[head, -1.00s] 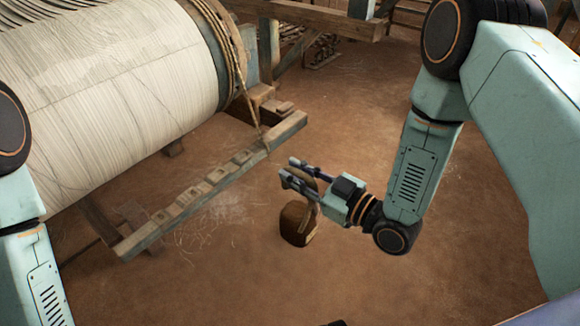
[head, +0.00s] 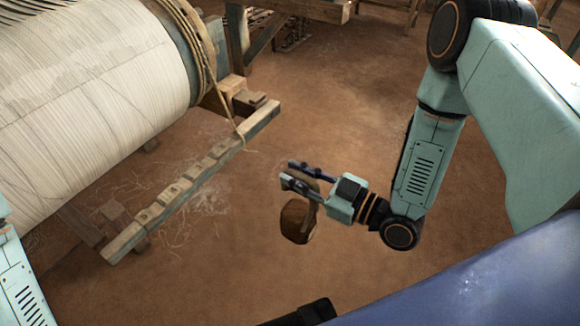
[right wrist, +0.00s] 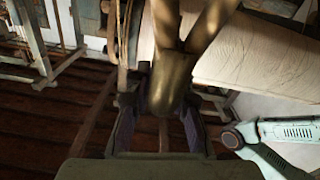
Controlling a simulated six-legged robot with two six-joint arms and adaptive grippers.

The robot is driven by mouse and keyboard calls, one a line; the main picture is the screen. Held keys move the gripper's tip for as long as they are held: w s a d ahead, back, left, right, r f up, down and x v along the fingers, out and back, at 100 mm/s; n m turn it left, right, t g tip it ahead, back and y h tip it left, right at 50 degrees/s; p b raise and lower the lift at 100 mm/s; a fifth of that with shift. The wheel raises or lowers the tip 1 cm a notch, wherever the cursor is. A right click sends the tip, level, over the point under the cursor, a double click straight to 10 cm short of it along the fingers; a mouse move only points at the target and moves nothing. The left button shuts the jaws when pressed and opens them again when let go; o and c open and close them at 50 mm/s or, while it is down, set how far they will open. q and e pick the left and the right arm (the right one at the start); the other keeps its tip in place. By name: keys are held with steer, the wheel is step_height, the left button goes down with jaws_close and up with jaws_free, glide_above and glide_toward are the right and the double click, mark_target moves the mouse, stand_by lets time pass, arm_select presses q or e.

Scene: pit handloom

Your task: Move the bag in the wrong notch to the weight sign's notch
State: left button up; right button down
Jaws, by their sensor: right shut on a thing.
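A brown bag (head: 298,221) hangs by its pale loop from my right gripper (head: 297,174), which is shut on it. The bag is clear of the notched wooden beam (head: 190,187), to its right in the head view. In the right wrist view a blurred golden-brown part of the bag (right wrist: 172,85) sits between my fingers (right wrist: 160,128). The beam has several notches along its top; I cannot make out a sign or any other bag on it. My left gripper is outside the views; only part of the left arm shows.
A large roller of pale warp threads (head: 90,90) fills the upper left. A rope (head: 232,115) runs from its end down to the beam. Wooden loom framing (head: 290,10) stands at the back. The brown earth floor (head: 340,110) around my right gripper is open.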

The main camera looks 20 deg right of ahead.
mark_target(321, 185)
steer(key=shift+r+p+v, duration=0.25)
steer(key=shift+p+v, duration=0.65)
steer(key=shift+v, duration=0.4)
steer(key=shift+r+p+v, duration=0.25)
steer(key=shift+p+v, duration=0.65)
steer(key=shift+v, duration=0.45)
steer(key=shift+d, duration=0.1)
step_height(321, 185, up, 9)
steer(key=a+m+t+h, duration=0.1)
steer(key=a+h, duration=0.1)
steer(key=shift+w+a+m+t, duration=0.3)
steer(key=shift+w+m, duration=0.1)
steer(key=shift+w, duration=0.1)
steer(key=shift+w, duration=0.1)
